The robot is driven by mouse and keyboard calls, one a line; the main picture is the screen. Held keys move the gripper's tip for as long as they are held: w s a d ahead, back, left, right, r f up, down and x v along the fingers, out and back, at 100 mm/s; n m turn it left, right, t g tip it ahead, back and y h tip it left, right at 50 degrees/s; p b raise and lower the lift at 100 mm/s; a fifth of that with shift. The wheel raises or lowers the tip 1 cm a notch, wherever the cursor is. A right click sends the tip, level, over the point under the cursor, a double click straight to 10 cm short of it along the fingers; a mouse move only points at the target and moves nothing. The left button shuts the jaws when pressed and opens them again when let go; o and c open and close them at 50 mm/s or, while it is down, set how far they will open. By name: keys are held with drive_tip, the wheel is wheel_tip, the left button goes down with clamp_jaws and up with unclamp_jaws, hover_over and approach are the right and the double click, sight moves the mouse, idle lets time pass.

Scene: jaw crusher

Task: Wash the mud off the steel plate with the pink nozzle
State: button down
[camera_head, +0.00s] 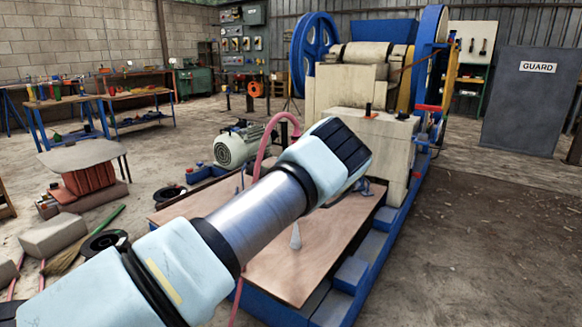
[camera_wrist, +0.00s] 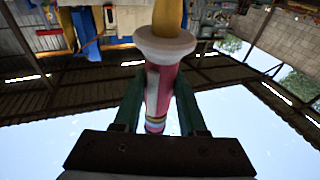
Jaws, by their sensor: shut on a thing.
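In the wrist view my gripper (camera_wrist: 158,105) is shut on the pink nozzle (camera_wrist: 160,82), one green finger on each side. The nozzle has a pale flange and a yellow end pointing up in the picture. In the head view my arm crosses the middle, and the gripper and nozzle are hidden behind it. A pink hose (camera_head: 262,151) arches up behind the arm. A flat grey plate (camera_head: 75,155) lies on a red stack at the left. I cannot tell whether it is the steel plate, and no mud is clear on it.
The jaw crusher (camera_head: 352,85) stands ahead with blue flywheels. A wooden board (camera_head: 285,268) bears a small pale cone (camera_head: 295,238). A green motor (camera_head: 238,146) sits beyond the board. A GUARD panel (camera_head: 528,105) leans at the right. Floor at the lower right is clear.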

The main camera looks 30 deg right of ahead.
drive_tip(key=shift+s+d, duration=1.25)
drive_tip(key=shift+s, duration=1.05)
drive_tip(key=shift+s+a+p, duration=2.35)
drive_tip(key=shift+a+p, duration=0.6)
drive_tip(key=shift+a, duration=1.45)
drive_tip(key=w+a+b, duration=0.1)
drive_tip(key=w+a, duration=0.3)
drive_tip(key=w, duration=0.4)
drive_tip(key=shift+w+a, duration=0.35)
drive_tip(key=shift+a, duration=0.05)
drive_tip(key=shift+r, duration=0.1)
